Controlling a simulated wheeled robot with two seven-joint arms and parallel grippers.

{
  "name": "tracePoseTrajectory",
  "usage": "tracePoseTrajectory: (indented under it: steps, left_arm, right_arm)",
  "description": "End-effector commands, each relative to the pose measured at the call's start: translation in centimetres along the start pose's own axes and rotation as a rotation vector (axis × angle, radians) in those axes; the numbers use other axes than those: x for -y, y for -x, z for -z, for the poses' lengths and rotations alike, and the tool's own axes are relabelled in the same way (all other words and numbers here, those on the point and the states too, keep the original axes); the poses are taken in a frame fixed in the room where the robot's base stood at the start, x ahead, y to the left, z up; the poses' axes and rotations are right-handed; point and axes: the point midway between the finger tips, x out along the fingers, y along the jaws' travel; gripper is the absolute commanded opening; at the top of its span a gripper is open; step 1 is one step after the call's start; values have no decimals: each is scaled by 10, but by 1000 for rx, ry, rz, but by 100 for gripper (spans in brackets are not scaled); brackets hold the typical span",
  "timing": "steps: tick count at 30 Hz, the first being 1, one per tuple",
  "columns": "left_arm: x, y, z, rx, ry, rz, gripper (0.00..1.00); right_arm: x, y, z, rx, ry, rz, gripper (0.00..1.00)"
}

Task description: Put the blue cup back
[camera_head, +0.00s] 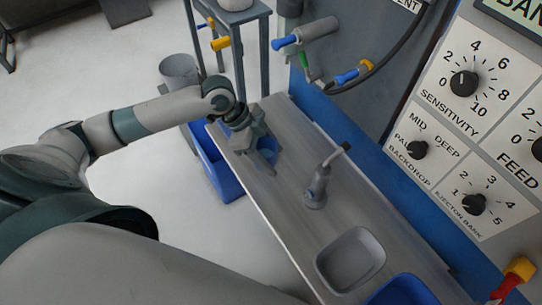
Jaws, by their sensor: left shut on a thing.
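The blue cup (264,157) shows as a small blue patch at the far left end of the grey metal bench. My left gripper (268,163) reaches over the bench end from the left and is shut on the cup, hiding most of it. I cannot tell whether the cup touches the bench top. My right gripper is out of view.
The bench (290,190) holds a grey upright fitting with a lever (316,188), a shallow grey dish (350,259) and a blue container (402,292). A blue bin (222,178) stands below the bench's left end. A control panel (490,110) borders the right.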

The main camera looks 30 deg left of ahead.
Motion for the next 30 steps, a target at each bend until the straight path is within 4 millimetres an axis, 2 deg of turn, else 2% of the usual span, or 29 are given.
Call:
tracePoseTrajectory:
  steps: [3,8,20,30]
  left_arm:
    - [15,-5,-6,0,2,1,29]
    - [24,-10,-11,0,0,0,29]
    - [24,-12,-13,0,1,-1,29]
    - [24,-42,-31,1,1,0,29]
  right_arm:
    - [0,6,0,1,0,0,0]
    - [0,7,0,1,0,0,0]
    - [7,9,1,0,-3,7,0]
    - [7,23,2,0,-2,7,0]
